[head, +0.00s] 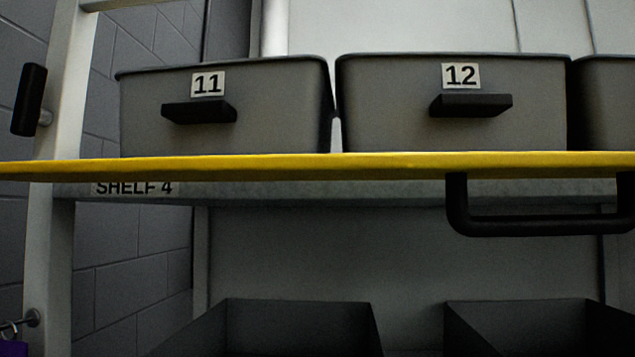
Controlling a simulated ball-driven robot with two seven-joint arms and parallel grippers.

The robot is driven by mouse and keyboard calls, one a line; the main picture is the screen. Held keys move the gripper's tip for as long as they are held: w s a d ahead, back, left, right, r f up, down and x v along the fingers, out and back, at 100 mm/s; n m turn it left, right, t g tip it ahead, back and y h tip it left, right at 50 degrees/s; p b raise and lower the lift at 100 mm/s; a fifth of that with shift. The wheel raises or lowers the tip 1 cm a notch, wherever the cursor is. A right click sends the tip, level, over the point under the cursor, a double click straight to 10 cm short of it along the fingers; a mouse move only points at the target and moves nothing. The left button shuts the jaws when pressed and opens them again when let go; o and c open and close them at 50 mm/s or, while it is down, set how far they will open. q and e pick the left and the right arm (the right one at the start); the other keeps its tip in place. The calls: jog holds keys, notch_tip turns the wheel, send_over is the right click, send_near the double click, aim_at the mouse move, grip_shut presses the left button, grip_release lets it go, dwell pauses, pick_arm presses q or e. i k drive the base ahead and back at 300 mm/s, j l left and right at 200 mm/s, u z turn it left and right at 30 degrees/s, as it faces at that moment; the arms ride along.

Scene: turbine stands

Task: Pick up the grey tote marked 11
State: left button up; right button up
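The grey tote marked 11 (270,110) sits upright on the upper shelf, left of centre in the head view. Its front has a white label with a black 11 and a dark handle (199,112) below the label. A yellow bar (300,164) runs across the picture in front of the shelf and hides the tote's bottom edge. Neither my left nor my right gripper is in view.
A grey tote marked 12 (390,110) stands close to the right, with a narrow gap. Another tote (605,105) is cut off at the right edge. A black handle (540,228) hangs below the bar. Dark open bins (300,325) stand below. A pale upright (60,110) is at left.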

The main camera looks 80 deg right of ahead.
aim_at(275, 105)
jog(key=k+z, duration=0.1)
jog(key=z, duration=0.4)
jog(key=j+z, duration=0.1)
jog(key=z, duration=0.35)
jog(key=k+z, duration=0.15)
jog(key=z, duration=0.35)
jog(key=k+z, duration=0.1)
jog(key=z, duration=0.35)
jog(key=l+z, duration=0.1)
jog(key=z, duration=0.4)
jog(key=k+l+z, duration=0.1)
jog(key=k+l, duration=0.35)
jog(key=l, duration=0.1)
